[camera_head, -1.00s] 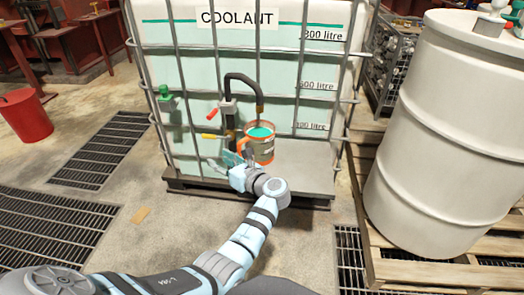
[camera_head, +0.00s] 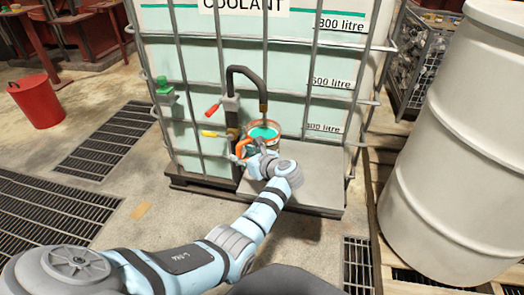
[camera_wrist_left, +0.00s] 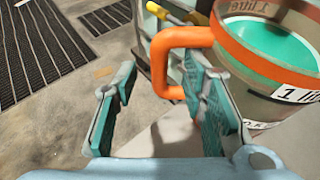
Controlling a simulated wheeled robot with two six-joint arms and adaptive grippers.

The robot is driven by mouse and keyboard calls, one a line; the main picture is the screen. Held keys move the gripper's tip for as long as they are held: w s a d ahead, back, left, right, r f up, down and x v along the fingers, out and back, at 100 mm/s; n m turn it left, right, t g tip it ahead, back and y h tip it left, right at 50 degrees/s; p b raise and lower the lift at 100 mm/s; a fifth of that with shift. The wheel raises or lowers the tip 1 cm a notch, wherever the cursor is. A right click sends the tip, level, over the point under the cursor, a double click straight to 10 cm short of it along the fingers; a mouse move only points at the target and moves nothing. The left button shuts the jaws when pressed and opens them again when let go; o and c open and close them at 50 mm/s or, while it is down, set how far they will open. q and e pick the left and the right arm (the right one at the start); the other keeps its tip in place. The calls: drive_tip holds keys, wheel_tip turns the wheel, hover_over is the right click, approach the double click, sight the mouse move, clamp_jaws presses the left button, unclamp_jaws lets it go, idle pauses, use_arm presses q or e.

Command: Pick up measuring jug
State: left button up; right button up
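The measuring jug (camera_head: 264,131) is a clear container with an orange rim and handle, holding green liquid. It is upright below the black spout of the coolant tank. In the left wrist view the jug (camera_wrist_left: 258,75) fills the upper right, with its orange handle (camera_wrist_left: 163,62) toward the left. My left gripper (camera_wrist_left: 160,105) is open, its two teal-padded fingers apart. The handle lies just beyond the fingertips, with the right finger overlapping its lower end; contact cannot be told. In the head view my left wrist hides the jug's lower part. My right gripper is not in view.
A grey ledge (camera_head: 315,190) juts out below. A white drum (camera_head: 460,150) stands at right, a red bucket (camera_head: 37,102) at left.

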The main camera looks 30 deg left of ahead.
sight(240, 154)
use_arm(q)
drive_tip(key=b+x, duration=0.1)
drive_tip(key=x, duration=0.2)
drive_tip(key=shift+w+a+f, duration=0.1)
drive_tip(key=shift+a+f, duration=0.1)
drive_tip(key=shift+d+r, duration=0.1)
drive_tip(key=shift+r, duration=0.05)
drive_tip(key=shift+c, duration=0.4)
clamp_jaws()
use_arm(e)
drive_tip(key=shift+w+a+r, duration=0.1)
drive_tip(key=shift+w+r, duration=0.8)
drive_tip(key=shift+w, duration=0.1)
